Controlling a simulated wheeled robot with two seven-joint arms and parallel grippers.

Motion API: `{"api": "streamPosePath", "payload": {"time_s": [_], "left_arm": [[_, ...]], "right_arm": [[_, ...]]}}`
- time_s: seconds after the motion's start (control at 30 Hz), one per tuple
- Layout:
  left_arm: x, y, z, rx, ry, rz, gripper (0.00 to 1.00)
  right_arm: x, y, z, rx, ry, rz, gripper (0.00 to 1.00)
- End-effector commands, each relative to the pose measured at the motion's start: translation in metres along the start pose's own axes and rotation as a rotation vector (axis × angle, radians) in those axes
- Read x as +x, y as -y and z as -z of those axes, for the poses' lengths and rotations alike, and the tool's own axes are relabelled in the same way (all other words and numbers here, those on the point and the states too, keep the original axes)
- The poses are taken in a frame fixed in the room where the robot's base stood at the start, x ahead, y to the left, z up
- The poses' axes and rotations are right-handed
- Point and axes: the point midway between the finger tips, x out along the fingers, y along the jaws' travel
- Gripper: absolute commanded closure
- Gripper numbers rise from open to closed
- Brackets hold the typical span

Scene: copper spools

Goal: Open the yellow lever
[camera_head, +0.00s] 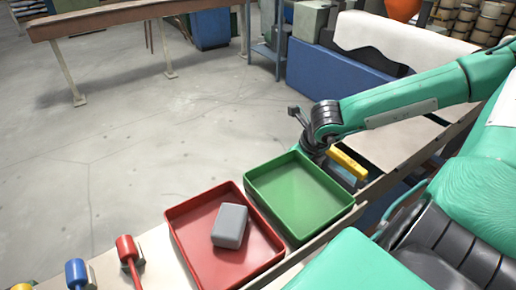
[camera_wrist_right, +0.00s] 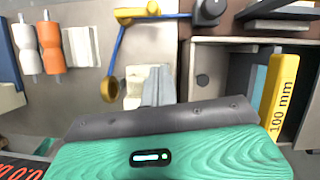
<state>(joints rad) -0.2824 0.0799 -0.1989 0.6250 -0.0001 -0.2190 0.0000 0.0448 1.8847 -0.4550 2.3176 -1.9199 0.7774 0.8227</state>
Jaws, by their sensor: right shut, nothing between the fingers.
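The yellow lever (camera_head: 22,286) is at the bottom left corner of the head view. Only the top of its yellow end shows; the rest is cut off by the frame edge. A blue lever (camera_head: 77,272) and a red lever (camera_head: 127,250) stand to its right on the pale bench. My right gripper shows in the wrist view (camera_wrist_right: 159,74) with its grey fingers together and nothing between them. In the head view my right arm reaches in from the right, beyond the green tray, far from the yellow lever. My left gripper is not in view.
A red tray (camera_head: 190,243) holding a grey block (camera_head: 230,226) and an empty green tray (camera_head: 262,178) lie between the levers and my right arm. The wrist view shows a yellow 100 mm block (camera_wrist_right: 281,95) in a compartment and a blue-armed lamp (camera_wrist_right: 118,50).

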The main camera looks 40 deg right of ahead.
Motion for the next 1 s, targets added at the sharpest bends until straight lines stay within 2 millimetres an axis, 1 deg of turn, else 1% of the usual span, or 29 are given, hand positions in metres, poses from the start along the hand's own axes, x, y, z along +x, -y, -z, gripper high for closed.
{"api": "streamPosePath", "payload": {"time_s": [0.03,0.1,0.2,0.27,0.43,0.53,0.63,0.73,1.0], "left_arm": [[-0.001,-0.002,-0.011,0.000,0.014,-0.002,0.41],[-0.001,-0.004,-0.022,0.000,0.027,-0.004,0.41],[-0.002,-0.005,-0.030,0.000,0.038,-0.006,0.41],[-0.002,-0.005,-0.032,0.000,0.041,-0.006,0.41],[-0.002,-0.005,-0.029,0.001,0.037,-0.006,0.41],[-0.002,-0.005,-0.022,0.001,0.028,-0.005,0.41],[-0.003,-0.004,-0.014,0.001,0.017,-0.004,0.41],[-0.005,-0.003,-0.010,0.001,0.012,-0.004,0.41],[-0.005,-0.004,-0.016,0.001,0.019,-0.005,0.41]], "right_arm": [[0.000,0.000,0.000,0.000,0.000,0.000,1.00],[0.000,0.000,0.000,0.000,0.000,0.000,1.00],[0.000,0.000,0.000,0.000,0.000,0.000,1.00],[0.000,0.000,0.000,0.000,0.000,0.000,1.00],[0.002,0.000,0.000,0.000,0.000,-0.001,1.00],[0.007,-0.001,0.000,0.000,-0.002,-0.003,1.00],[0.016,-0.001,0.000,0.001,-0.003,-0.004,1.00],[0.028,-0.001,0.001,0.003,-0.003,-0.004,1.00],[0.053,-0.001,0.001,0.005,-0.002,-0.003,1.00]]}}
